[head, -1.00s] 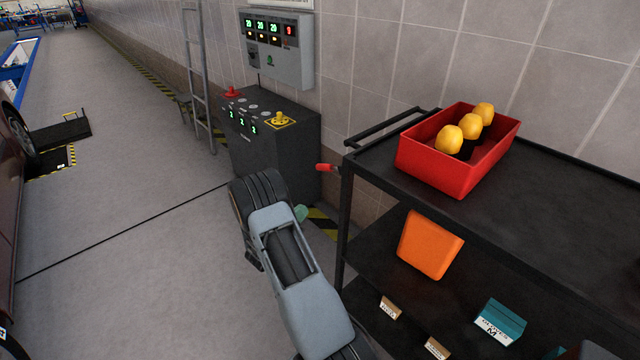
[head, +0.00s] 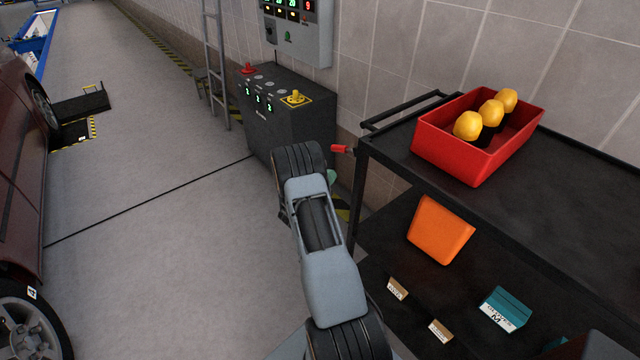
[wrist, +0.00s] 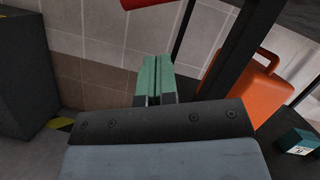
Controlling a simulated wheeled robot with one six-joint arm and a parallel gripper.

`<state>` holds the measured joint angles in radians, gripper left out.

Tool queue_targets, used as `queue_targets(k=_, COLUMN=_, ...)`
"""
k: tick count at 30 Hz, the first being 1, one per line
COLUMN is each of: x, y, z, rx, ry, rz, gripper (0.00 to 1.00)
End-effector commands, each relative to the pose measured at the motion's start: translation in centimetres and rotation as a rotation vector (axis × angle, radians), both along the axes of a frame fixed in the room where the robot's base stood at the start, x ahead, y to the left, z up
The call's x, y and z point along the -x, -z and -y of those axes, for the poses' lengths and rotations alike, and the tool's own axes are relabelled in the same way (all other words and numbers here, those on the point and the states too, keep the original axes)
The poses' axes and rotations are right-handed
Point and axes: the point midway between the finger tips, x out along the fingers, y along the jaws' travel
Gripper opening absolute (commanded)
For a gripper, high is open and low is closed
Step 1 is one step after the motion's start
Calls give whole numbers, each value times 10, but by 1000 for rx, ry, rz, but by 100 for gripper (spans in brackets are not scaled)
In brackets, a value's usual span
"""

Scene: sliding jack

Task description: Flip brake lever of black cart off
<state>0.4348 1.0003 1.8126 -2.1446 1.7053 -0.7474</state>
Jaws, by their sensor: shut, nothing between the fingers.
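The black cart (head: 560,170) stands at the right with shelves and a push handle at its left end. Its red brake lever (head: 342,149) sticks out to the left near the cart's top left corner. The lever also shows at the top edge of the wrist view (wrist: 135,3), partly cut off. My gripper has green fingers (wrist: 154,80), which are shut together with nothing between them. They point toward the tiled wall, below and a little right of the lever's visible end in the wrist view. In the head view my arm hides most of the gripper (head: 332,177).
A red bin (head: 470,165) with yellow-topped items sits on the cart. An orange case (head: 440,230) and small boxes (head: 505,308) are on lower shelves. A dark control cabinet (head: 290,120) stands behind my arm. A red car (head: 20,180) is at left; the floor between is clear.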

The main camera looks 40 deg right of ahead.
Motion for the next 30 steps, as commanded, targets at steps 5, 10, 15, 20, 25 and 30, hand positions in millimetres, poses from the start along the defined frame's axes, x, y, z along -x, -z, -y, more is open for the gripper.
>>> queue_targets(k=5, x=-4, y=-15, z=26, rx=1, ry=1, rz=3, gripper=0)
queue_targets(k=10, x=-11, y=-31, z=34, rx=0, ry=0, rz=1, gripper=0)
queue_targets(k=15, x=-15, y=-38, z=39, rx=-1, ry=0, rz=0, gripper=0)
queue_targets(k=20, x=-16, y=-40, z=40, rx=-1, ry=0, rz=0, gripper=0)
queue_targets(k=25, x=-16, y=-39, z=40, rx=-1, ry=0, rz=0, gripper=0)
queue_targets(k=30, x=-15, y=-39, z=40, rx=0, ry=2, rz=3, gripper=0)
